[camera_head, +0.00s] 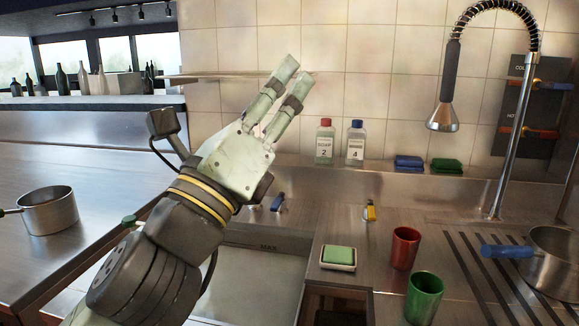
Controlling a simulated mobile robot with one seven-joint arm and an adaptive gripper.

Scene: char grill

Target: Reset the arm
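My gripper (290,83) is raised over the sink area in the middle of the head view, pointing up and to the right. Its two fingers are roughly parallel with a narrow gap between them. I see nothing held between the fingers. Behind them is the tiled wall. My arm comes in from the bottom left and hides part of the sink and the counter edge.
The sink basin (262,283) lies below my arm. A soap dish (338,265), a red cup (404,249), a green cup (424,299) and a pot (552,262) stand to the right. Two bottles (325,143) and a hanging faucet (443,118) are behind. Another pot (48,211) stands left.

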